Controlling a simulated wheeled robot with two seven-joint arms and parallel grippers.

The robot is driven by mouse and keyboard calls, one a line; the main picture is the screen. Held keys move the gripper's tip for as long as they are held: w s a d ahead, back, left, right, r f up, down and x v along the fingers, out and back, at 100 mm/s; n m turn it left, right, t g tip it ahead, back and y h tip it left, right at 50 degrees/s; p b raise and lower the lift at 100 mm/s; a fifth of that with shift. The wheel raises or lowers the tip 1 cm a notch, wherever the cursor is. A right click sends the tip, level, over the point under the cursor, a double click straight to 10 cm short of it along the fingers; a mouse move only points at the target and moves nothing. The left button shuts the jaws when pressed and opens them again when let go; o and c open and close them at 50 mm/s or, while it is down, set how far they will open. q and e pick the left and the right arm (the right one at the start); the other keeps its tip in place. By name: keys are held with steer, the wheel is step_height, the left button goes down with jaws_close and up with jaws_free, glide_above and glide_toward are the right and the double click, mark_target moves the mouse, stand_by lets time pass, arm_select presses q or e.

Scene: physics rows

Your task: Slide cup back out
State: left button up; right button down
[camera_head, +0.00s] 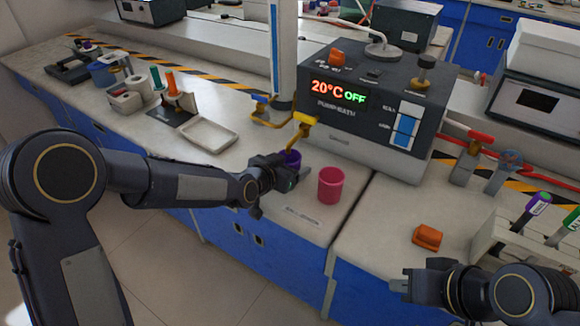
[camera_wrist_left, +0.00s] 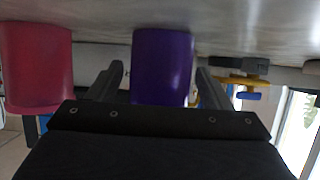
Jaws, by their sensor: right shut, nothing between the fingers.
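A purple cup (camera_head: 290,158) stands on the counter below a yellow-handled tap, partly hidden behind my left gripper (camera_head: 282,177). In the left wrist view the purple cup (camera_wrist_left: 162,62) is between the two fingers of my left gripper (camera_wrist_left: 160,88). The fingers are apart, with a small gap on the left side of the cup. A pink cup (camera_head: 331,185) stands to the right on the counter, outside the fingers; it also shows in the left wrist view (camera_wrist_left: 36,65). My right gripper (camera_head: 402,284) is shut and empty at the lower right.
The pump bath (camera_head: 372,115) with a 20°C OFF display stands behind the cups. The yellow tap (camera_head: 303,119) hangs close above the purple cup. A white tray (camera_head: 208,134) lies left. An orange block (camera_head: 428,236) and a tube rack (camera_head: 500,236) are right.

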arm_select(q)
steer(key=c, duration=0.6)
steer(key=shift+w+a+f+b, duration=0.1)
steer(key=shift+w+a+b, duration=0.3)
steer(key=shift+a, duration=0.3)
steer(key=shift+w+a+b, duration=0.3)
steer(key=shift+w+a, duration=0.15)
steer(key=shift+a, duration=0.25)
steer(key=shift+w+a+b, duration=0.15)
steer(key=shift+w+a, duration=0.2)
steer(key=shift+a, duration=0.2)
steer(key=shift+w+a+b, duration=0.15)
steer(key=shift+w+a, duration=0.2)
steer(key=shift+a, duration=0.2)
steer(key=shift+w+a, duration=0.4)
steer(key=shift+a, duration=0.25)
steer(key=shift+w+a, duration=0.4)
steer(key=shift+a, duration=0.2)
steer(key=shift+w+a+p, duration=0.35)
steer(key=shift+w+a, duration=0.1)
steer(key=shift+a, duration=0.2)
steer(key=shift+w+a+p, duration=0.35)
steer(key=shift+w+a, duration=0.05)
steer(key=shift+a, duration=0.25)
steer(key=o, duration=0.7)
steer(key=shift+o, duration=0.2)
